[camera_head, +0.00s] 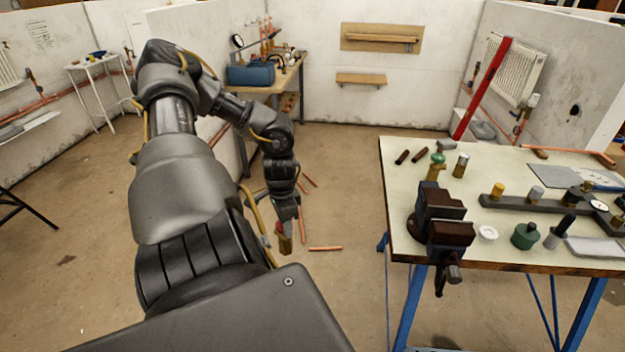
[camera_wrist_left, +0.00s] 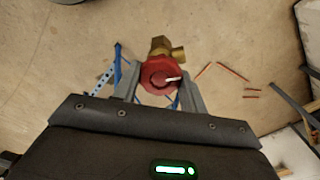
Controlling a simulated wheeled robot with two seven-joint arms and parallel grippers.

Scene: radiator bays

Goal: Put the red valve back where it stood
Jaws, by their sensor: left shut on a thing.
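My left gripper (camera_wrist_left: 163,92) is shut on the red valve (camera_wrist_left: 160,74), with a finger on each side of its round red handwheel. The valve's brass body sticks out past the fingertips in the left wrist view. In the head view my left gripper (camera_head: 282,222) hangs low over the open floor, left of the workbench, and the valve's brass part (camera_head: 285,243) shows below it. The red handwheel is mostly hidden there. My right gripper is not in either view.
The workbench (camera_head: 400,217) on blue legs stands at the right. It carries a dark vise (camera_head: 440,215), a green-topped valve (camera_head: 437,160), a green knob piece (camera_head: 525,235) and a white ring (camera_head: 487,233). Copper pipes (camera_head: 326,248) lie on the floor.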

